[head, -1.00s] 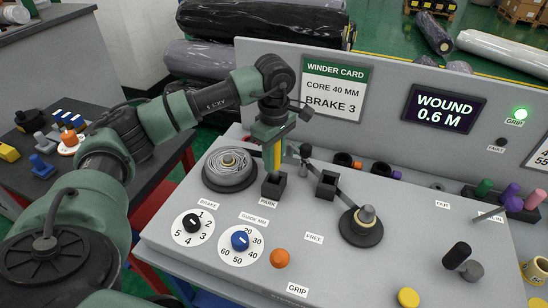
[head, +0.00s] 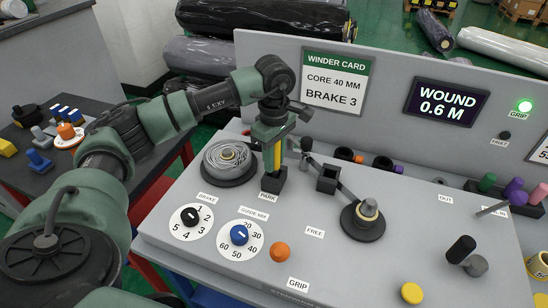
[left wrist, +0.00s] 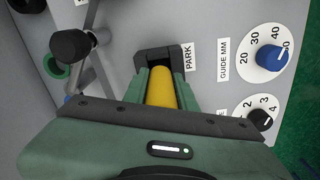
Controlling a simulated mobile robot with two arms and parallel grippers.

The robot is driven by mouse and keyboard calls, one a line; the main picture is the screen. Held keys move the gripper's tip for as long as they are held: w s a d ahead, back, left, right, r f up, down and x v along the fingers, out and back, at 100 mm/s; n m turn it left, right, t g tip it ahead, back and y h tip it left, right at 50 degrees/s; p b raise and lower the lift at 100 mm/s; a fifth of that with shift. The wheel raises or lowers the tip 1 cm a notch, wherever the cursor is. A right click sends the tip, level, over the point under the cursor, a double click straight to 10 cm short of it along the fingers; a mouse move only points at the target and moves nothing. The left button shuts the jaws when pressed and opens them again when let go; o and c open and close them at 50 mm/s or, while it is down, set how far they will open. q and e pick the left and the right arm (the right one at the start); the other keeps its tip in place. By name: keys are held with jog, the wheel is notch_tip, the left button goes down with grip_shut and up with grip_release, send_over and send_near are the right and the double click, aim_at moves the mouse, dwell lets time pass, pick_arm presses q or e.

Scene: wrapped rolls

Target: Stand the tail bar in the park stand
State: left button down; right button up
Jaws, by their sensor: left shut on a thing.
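The tail bar (head: 276,155) is a yellow upright bar, shut between the fingers of my left gripper (head: 271,138). It also shows in the left wrist view (left wrist: 160,88) between the green fingers (left wrist: 160,95). The park stand (head: 272,184) is a small black square socket beside the PARK label, directly below the gripper. It shows again in the left wrist view (left wrist: 143,60). The bar's lower end meets the stand's opening; how deep it sits is hidden. My right gripper is out of view.
A wound roll (head: 229,160) sits close left of the park stand. An empty black socket (head: 327,178) and a pivoting arm on a round base (head: 363,222) stand to the right. The brake dial (head: 190,217) and guide dial (head: 239,236) lie in front.

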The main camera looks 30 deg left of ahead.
pick_arm(q)
jog(key=shift+f, duration=0.25)
jog(key=c, duration=1.1)
grip_release()
jog(key=shift+o, duration=0.2)
jog(key=shift+r, duration=0.1)
jog(key=shift+r+b, duration=0.3)
jog(key=shift+r, duration=0.1)
notch_tip(320, 180, up, 7)
jog(key=shift+f+b, duration=0.1)
jog(key=shift+b, duration=0.55)
